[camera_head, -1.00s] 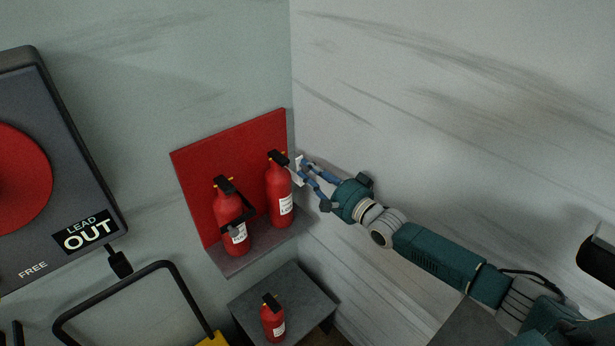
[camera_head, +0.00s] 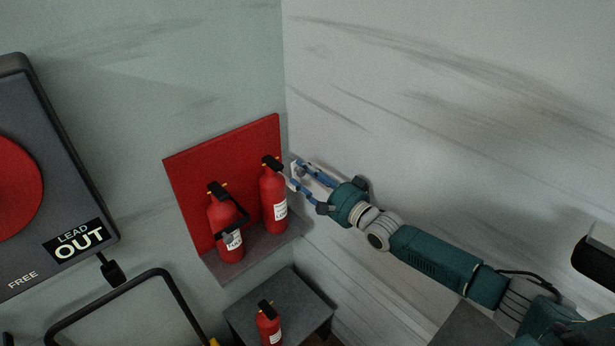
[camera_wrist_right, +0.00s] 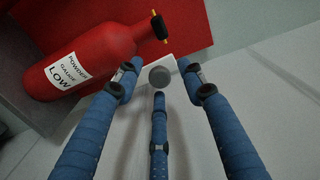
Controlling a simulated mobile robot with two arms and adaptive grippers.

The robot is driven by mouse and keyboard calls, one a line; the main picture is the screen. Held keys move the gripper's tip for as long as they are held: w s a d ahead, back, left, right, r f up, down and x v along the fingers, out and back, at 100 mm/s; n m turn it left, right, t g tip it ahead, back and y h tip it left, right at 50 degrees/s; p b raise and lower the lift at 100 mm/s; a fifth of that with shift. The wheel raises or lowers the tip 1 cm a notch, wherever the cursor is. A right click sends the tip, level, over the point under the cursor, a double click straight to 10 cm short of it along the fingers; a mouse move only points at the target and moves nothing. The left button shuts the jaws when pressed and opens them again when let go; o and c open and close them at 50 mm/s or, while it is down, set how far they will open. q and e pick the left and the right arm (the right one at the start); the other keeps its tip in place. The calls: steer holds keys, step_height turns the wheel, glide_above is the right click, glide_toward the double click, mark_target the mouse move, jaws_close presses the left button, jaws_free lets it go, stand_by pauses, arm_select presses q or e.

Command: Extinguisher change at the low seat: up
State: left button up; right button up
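A red extinguisher (camera_head: 273,195) with a white label stands upright at the right of the wall shelf; in the right wrist view its label (camera_wrist_right: 66,74) reads "POWDER GAUGE LOW". A second red extinguisher (camera_head: 224,222) with a black hose stands upright left of it. A third (camera_head: 268,326) stands on the low grey stand (camera_head: 300,297) below. My right gripper (camera_head: 297,174) is just right of the LOW extinguisher, near the right wall. Its fingers (camera_wrist_right: 161,78) are spread, with the extinguisher outside them at the left. My left gripper is not in view.
A red backboard (camera_head: 185,185) rises behind the grey shelf (camera_head: 255,254). A white plate (camera_head: 294,165) is on the wall by the gripper; a grey round piece (camera_wrist_right: 159,77) shows between the fingers. A dark "LEAD OUT" panel (camera_head: 60,200) and black tube frame (camera_head: 108,295) are left.

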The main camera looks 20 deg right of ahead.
steer(key=v, duration=1.2)
steer(key=shift+c, duration=0.5)
